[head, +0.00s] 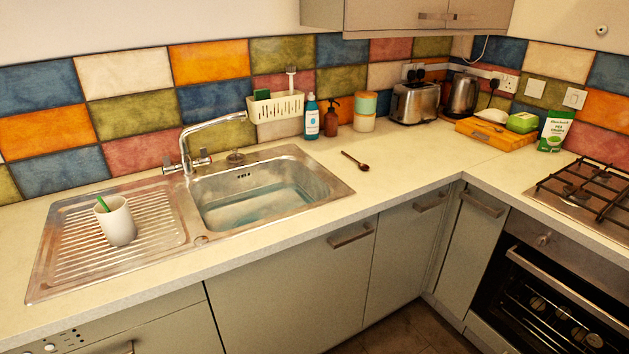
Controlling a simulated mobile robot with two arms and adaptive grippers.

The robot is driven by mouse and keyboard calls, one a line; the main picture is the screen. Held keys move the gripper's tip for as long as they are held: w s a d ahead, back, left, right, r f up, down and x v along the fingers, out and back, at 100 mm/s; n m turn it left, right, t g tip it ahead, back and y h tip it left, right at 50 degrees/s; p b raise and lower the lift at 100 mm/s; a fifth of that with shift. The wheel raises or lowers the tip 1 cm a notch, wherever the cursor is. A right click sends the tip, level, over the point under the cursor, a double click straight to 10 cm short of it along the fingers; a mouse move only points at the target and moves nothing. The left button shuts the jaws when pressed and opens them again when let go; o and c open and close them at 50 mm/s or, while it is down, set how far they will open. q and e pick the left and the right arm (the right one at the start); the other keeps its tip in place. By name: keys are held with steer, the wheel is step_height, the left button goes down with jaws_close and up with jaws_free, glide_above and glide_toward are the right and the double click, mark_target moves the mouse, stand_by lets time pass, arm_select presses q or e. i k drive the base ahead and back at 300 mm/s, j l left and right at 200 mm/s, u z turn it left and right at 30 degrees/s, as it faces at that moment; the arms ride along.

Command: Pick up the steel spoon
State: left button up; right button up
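A small spoon (355,160) lies on the pale worktop, just right of the sink in the head view. It looks dark brown, and I cannot tell from its colour whether it is steel. Bare worktop surrounds it, and nothing touches it. Neither of my grippers is in view.
The sink (316,167) holds water; its drainer bears a white cup (117,222) with a green stick. Behind the spoon stand a blue bottle (312,118), a brown pump bottle (332,118) and a jar (364,112). A toaster (414,103) is at the back right. Worktop before the spoon is clear.

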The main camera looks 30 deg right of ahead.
mark_target(363, 166)
steer(key=l, duration=1.5)
steer(key=i+u, duration=0.05)
